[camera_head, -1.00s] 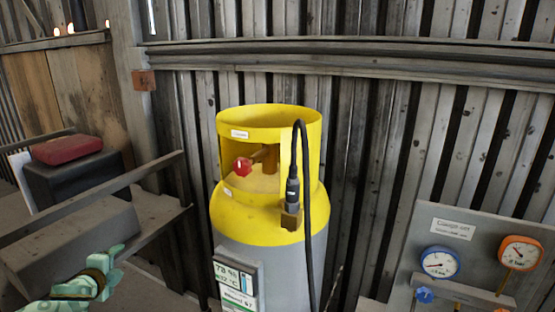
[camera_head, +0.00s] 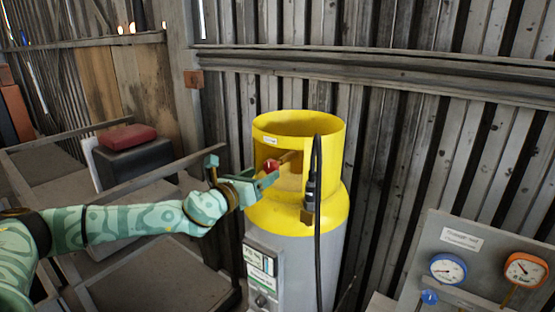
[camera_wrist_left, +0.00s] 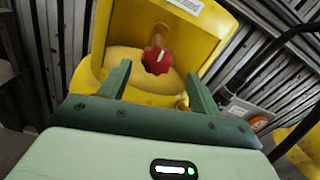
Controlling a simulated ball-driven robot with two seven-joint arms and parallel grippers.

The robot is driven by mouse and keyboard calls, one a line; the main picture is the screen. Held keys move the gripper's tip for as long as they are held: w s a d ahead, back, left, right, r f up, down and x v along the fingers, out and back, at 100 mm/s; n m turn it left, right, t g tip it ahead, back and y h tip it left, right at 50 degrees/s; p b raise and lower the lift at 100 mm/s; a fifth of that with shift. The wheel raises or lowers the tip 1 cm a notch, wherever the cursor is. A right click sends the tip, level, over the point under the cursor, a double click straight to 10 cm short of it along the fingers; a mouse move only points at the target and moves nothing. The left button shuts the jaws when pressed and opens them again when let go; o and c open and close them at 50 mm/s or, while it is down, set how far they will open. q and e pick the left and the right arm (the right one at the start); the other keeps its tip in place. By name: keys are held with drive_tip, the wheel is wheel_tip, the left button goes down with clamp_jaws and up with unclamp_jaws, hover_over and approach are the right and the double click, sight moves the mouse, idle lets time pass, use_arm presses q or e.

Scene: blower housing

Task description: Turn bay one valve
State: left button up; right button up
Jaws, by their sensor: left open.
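The red valve knob (camera_head: 271,165) sits inside the yellow collar (camera_head: 338,135) of a grey and yellow cylinder (camera_head: 290,262). In the left wrist view the red knob (camera_wrist_left: 157,60) has a white mark and lies ahead, between the two fingers. My left gripper (camera_head: 243,170) is open and empty, at the left opening of the collar. The fingers also show in the left wrist view (camera_wrist_left: 160,88), one on each side of the knob in the picture; I cannot tell whether they touch it. My right gripper is not in view.
A black hose (camera_head: 317,225) with a connector runs down the cylinder's front right. A gauge panel (camera_head: 433,240) with a blue gauge and an orange gauge stands at right. A red box (camera_head: 128,137) on a dark case lies at left. A corrugated wall is close behind.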

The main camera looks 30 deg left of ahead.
sight(269, 170)
use_arm(q)
drive_tip(key=w, duration=0.7)
drive_tip(key=shift+f+p, duration=0.15)
drive_tip(key=shift+p, duration=0.2)
drive_tip(key=shift+w+d, duration=0.15)
drive_tip(key=shift+w, duration=0.25)
drive_tip(key=c, duration=1)
